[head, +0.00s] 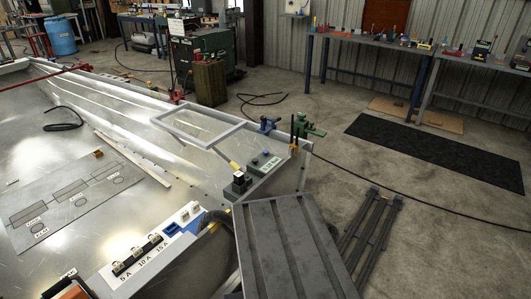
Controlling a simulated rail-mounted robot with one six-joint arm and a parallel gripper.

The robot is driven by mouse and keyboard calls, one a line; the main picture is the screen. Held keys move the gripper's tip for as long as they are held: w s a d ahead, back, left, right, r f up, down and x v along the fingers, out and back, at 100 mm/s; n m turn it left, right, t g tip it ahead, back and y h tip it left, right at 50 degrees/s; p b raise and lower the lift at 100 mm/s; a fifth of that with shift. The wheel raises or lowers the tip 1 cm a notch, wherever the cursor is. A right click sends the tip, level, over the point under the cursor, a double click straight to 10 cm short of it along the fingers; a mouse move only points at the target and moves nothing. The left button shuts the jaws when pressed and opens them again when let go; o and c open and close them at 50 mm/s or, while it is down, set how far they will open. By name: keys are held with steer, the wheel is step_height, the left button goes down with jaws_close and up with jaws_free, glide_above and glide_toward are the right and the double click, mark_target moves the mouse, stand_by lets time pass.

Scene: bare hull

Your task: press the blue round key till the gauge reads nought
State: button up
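A grey-green box (264,164) sits on the hull's edge right of the picture's middle. A pale readout (270,163) shows on it, but its figures are too small to read. A small bluish knob, perhaps the blue round key (266,153), shows at its far side; I cannot be sure of its shape. My gripper is not in view, so I cannot tell how it stands to the key.
A black block (238,181) stands just left of the box. A white block with several fuse-like pieces (140,254) lies near left. A grey slotted platform (285,240) fills the near middle.

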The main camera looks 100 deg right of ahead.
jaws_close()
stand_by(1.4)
